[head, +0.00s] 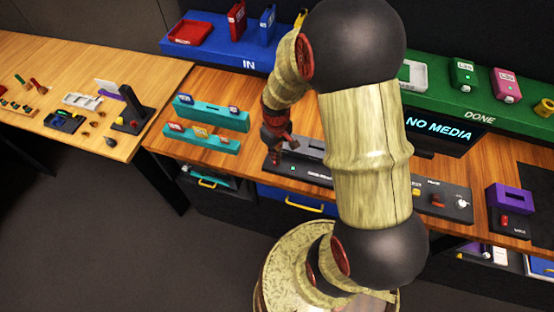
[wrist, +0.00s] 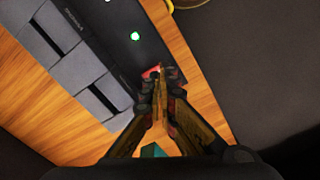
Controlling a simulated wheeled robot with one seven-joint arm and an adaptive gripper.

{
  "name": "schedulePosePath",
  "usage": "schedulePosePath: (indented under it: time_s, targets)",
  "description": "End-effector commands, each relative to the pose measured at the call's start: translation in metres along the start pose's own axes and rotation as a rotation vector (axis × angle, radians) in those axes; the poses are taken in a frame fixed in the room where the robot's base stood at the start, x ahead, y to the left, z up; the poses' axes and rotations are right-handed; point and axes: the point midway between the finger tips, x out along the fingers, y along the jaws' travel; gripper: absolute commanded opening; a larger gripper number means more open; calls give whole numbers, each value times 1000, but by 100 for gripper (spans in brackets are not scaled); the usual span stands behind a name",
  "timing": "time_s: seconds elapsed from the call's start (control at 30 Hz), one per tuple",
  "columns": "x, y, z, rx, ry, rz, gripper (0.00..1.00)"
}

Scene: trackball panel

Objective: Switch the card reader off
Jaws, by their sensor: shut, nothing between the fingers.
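The card reader (head: 313,170) is a long dark grey box on the wooden bench, partly hidden behind my arm. In the wrist view the card reader (wrist: 112,62) shows slots on the left and a lit green lamp (wrist: 135,36). A small red part, seemingly its switch (wrist: 149,72), shows at the reader's end beside my fingertips. My gripper (wrist: 158,76) is shut and empty, its tips at or just over that end. I cannot tell whether they touch the red part. In the head view my gripper (head: 290,143) is over the reader's left end.
A screen (head: 438,129) reads NO MEDIA. Teal racks (head: 208,128) with cards stand left of the reader. A knob panel (head: 440,201) and a purple-topped device (head: 511,199) are to the right. A blue IN shelf (head: 215,50) and green DONE shelf (head: 470,103) line the back.

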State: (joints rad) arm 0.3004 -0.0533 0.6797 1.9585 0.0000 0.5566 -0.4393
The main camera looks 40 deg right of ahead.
Motion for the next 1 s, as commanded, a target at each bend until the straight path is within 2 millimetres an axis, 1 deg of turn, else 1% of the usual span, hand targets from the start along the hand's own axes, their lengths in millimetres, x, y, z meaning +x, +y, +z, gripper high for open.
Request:
schedulePosePath:
  time_s: [0.43,1.0]
  targets:
    - [1,0,0,0,0,0,0]
    - [8,0,0,0,0,0,0]
